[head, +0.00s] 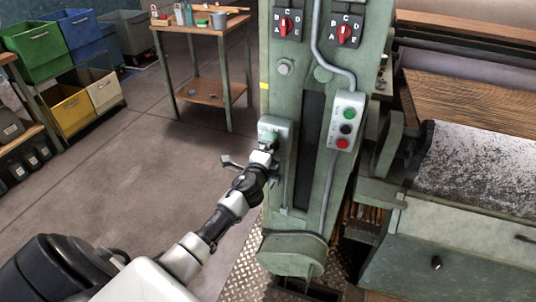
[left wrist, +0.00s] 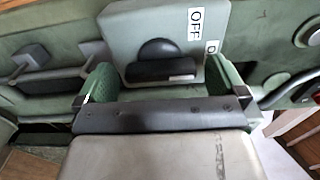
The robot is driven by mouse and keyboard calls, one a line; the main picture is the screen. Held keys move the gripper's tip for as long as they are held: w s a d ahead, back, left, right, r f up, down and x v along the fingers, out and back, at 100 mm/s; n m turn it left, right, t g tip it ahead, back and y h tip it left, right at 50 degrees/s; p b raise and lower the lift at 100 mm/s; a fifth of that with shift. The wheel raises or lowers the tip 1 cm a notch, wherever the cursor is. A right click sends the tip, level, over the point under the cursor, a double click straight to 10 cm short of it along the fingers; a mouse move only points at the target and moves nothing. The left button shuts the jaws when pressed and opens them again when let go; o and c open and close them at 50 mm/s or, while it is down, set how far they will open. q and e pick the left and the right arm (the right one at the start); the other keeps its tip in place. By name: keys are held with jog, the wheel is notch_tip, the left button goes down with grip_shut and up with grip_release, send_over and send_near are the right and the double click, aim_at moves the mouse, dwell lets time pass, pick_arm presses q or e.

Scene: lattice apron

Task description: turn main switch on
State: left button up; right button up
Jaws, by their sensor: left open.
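The main switch is a grey-green box (head: 276,128) on the left side of the green machine column. In the left wrist view it is a grey box (left wrist: 125,28) with an OFF label and part of another label. Its black knob (left wrist: 160,68) has a bar that lies across the picture, with a white mark near the right end. My left gripper (head: 266,148) is at the front of the box. In the left wrist view my left gripper (left wrist: 160,78) is open, with one finger on each side of the knob. Contact with the knob cannot be told. My right gripper is not in view.
Two red rotary selectors (head: 285,25) (head: 344,35) sit higher on the column. A push-button box (head: 346,121) with green, black and red buttons is to the right. A wooden table (head: 205,28) and coloured bins (head: 67,108) stand behind, left. The floor (head: 130,180) between is clear.

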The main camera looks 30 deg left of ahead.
pick_arm(q)
jog(key=v, duration=1)
jog(key=shift+s, duration=0.35)
jog(key=shift+d, duration=0.15)
jog(key=s+d+f+n+g+h+p, duration=0.1)
jog(key=s+f+n+g, duration=0.3)
jog(key=f, duration=0.7)
jog(key=s+d+f+g, duration=0.2)
jog(key=s+f, duration=0.4)
jog(key=f, duration=0.5)
jog(key=s+d+f+n+g+h+p, duration=0.1)
jog(key=s+f+n+g, duration=0.3)
jog(key=f, duration=0.6)
jog(key=s+d+f+n+g, duration=0.1)
jog(key=s+f, duration=0.3)
jog(key=s, duration=0.5)
jog(key=s+d+f+n+g+h, duration=0.1)
jog(key=s+d+f+n+g, duration=0.1)
jog(key=s, duration=0.8)
jog(key=s+d+f+n+g+h, duration=0.1)
jog(key=s+d+f+n+g, duration=0.1)
jog(key=s+f, duration=0.6)
jog(key=shift+s+d+g+p, duration=0.3)
jog(key=shift+s+d+g, duration=0.5)
jog(key=shift+s+d, duration=0.4)
jog(key=shift+w, duration=0.15)
